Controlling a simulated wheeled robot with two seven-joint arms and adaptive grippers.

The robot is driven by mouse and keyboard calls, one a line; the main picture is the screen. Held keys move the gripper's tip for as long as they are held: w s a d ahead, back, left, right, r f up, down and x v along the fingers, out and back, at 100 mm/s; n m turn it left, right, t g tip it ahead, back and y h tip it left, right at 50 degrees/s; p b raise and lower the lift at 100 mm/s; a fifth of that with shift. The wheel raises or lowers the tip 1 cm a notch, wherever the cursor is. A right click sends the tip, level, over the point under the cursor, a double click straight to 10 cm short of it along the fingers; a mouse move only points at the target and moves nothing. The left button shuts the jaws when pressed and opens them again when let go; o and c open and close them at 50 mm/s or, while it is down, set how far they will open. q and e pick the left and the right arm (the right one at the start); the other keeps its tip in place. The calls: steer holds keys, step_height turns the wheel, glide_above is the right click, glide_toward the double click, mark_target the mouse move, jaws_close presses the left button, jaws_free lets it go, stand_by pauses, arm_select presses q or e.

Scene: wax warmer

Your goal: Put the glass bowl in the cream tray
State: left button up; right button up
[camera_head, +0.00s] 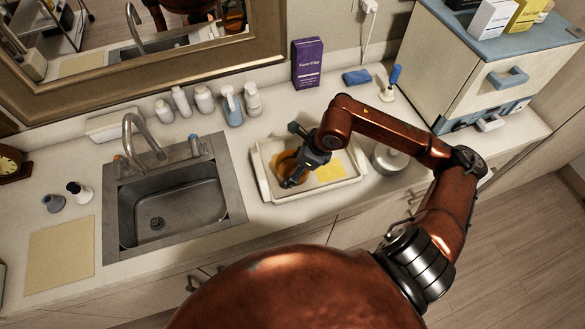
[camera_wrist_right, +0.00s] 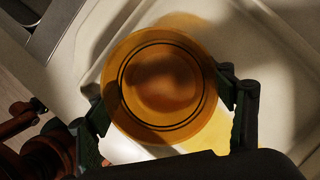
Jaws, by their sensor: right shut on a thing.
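The glass bowl (camera_head: 285,166) is amber and round, over the left half of the cream tray (camera_head: 262,186). My right gripper (camera_head: 293,178) is shut on it. In the right wrist view the bowl (camera_wrist_right: 165,85) sits between the two fingers, its round opening facing the camera, with the tray (camera_wrist_right: 98,55) behind it. I cannot tell whether the bowl touches the tray floor or hangs just above it. My gripper hides part of the bowl in the head view. My left gripper is not in view.
A yellow patch (camera_head: 330,171) lies in the tray's right half. The sink (camera_head: 170,205) is left of the tray and a metal pot (camera_head: 388,160) right of it. Several bottles (camera_head: 204,98) and a purple box (camera_head: 307,62) stand behind. A cabinet (camera_head: 490,70) stands at the right.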

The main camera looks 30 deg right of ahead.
steer(key=shift+f, duration=0.15)
steer(key=shift+f, duration=0.1)
steer(key=o, duration=1.5)
steer(key=shift+o, duration=0.2)
steer(key=shift+r, duration=0.35)
steer(key=v, duration=1.1)
steer(key=shift+r+p, duration=0.2)
steer(key=shift+p, duration=0.1)
steer(key=shift+s, duration=0.15)
